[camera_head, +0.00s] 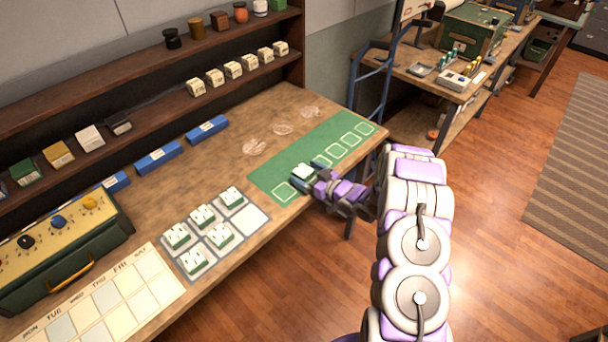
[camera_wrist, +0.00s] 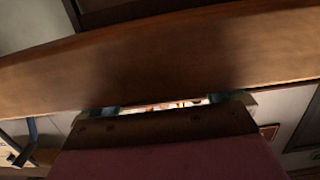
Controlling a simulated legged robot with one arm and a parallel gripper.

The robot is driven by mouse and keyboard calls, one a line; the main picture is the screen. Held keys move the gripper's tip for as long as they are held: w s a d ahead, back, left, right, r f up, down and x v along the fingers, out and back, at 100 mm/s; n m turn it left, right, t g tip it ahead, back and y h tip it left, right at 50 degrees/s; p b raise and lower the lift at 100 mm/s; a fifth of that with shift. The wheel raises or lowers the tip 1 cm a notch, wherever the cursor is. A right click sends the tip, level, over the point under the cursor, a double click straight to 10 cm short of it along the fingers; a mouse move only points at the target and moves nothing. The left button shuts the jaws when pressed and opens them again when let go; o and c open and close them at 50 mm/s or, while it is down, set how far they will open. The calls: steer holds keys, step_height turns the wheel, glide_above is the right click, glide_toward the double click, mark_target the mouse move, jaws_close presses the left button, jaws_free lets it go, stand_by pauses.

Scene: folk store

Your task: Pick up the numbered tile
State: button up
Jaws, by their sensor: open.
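A green-and-white tile (camera_head: 303,172) sits on the long green mat (camera_head: 262,178) near the table's front edge. In the wrist view, a narrow strip of its pale face (camera_wrist: 165,106) shows with dark and reddish marks, too small to read. My gripper (camera_head: 308,171) is open at this tile, with a teal fingertip at either side of it. Whether the fingertips touch it I cannot tell. Several similar tiles with dark marks, one of them at the sheet's top (camera_head: 231,196), lie on a grey sheet of squares (camera_head: 250,217) to the left.
Several outlined squares are printed on the green mat. A weekday chart (camera_head: 112,302) and a green case with knobs (camera_head: 70,262) lie at the left. Blue blocks (camera_head: 158,157) line the back. A shelf (camera_head: 140,75) runs along the wall.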

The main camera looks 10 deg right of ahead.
mark_target(299, 170)
steer(key=shift+w+a+f+b, duration=0.2)
steer(key=shift+w+a+f, duration=0.05)
steer(key=shift+w+a, duration=0.3)
steer(key=shift+w+a+f+b, duration=0.2)
steer(key=shift+w+a, duration=0.25)
steer(key=shift+a, duration=0.2)
steer(key=shift+w+a, duration=0.2)
steer(key=shift+w, duration=0.1)
steer(key=shift+w+d, duration=0.1)
steer(key=shift+w, duration=0.05)
steer(key=shift+d, duration=0.35)
steer(key=shift+c, duration=0.5)
steer(key=shift+a, duration=0.2)
steer(key=c, duration=1.1)
steer(key=shift+r, duration=0.1)
